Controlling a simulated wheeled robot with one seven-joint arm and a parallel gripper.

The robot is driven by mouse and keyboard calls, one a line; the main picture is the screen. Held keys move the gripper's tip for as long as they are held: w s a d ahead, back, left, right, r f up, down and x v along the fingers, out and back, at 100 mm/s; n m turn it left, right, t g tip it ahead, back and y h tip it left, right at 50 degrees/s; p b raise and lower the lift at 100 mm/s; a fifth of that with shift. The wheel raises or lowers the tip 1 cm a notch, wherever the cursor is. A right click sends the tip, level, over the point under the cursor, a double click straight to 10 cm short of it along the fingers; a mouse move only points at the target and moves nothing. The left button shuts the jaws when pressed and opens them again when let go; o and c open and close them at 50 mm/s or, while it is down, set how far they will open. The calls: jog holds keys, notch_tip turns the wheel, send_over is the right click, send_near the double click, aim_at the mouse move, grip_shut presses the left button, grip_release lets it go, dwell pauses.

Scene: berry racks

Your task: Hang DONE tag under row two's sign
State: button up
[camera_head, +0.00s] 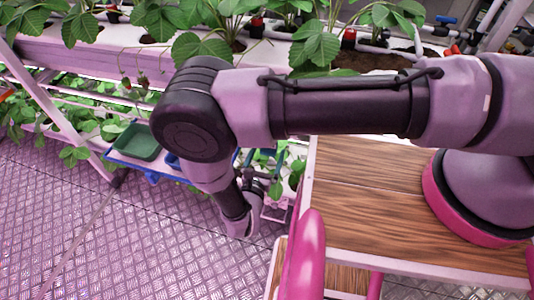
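No DONE tag and no row sign can be made out in the head view. My arm reaches across the picture from the right, bends at a dark joint and points down toward the floor. My gripper (273,187) is at the arm's lower end, small and dark, partly lost among the wrist and the plants behind it. I cannot tell whether its fingers are open or shut, or whether they hold anything.
A white rack (98,55) with strawberry plants runs along the back, with leaves and hanging berries near my arm. A green tray (136,142) sits on a blue-framed cart (150,173) low behind the arm. The metal floor (90,240) at left is clear.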

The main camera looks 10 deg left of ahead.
jog(key=shift+s, duration=0.1)
jog(key=s, duration=1)
jog(key=shift+s+a, duration=0.3)
jog(key=shift+a, duration=0.15)
